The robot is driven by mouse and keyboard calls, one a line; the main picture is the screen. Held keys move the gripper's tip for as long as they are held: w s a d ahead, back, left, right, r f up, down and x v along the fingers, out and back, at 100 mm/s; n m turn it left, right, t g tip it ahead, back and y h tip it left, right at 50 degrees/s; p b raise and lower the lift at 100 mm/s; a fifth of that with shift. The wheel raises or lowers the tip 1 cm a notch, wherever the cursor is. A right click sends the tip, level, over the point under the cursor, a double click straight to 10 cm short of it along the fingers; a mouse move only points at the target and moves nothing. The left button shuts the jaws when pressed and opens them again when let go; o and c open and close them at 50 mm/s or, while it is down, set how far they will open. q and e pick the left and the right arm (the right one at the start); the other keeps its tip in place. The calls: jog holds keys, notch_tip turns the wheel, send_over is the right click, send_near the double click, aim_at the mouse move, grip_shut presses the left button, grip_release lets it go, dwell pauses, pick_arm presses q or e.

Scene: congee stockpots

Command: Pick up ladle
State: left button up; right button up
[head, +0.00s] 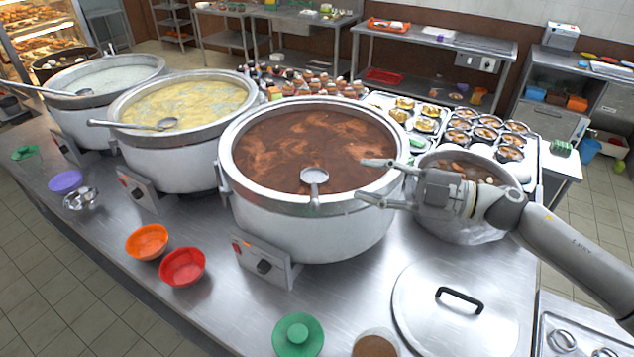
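A metal ladle (314,176) rests in the large pot of brown congee (300,225), its bowl over the brown surface and a short part of its handle near the front rim. A second ladle (165,124) lies across the pot of yellow congee (175,165). A third ladle (80,92) lies across the pot of white congee (85,115). My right gripper (362,179) comes in from the right over the brown pot's right rim. Its fingers are apart and empty, pointing left toward the nearest ladle with a gap between. My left gripper is not in view.
A smaller pot (460,220) stands below my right arm. A lid with a black handle (455,315) lies on the counter at front right. Trays of toppings (485,138) stand behind.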

jog(key=b, duration=0.6)
send_near(314, 191)
jog(key=p+x, duration=0.1)
jog(key=x, duration=0.2)
jog(key=p+x, duration=0.2)
jog(key=x, duration=0.1)
jog(key=f+p+x, duration=0.1)
jog(key=p+x, duration=0.1)
jog(key=x, duration=0.2)
jog(key=shift+d, duration=0.1)
jog(key=shift+c, duration=0.4)
grip_shut()
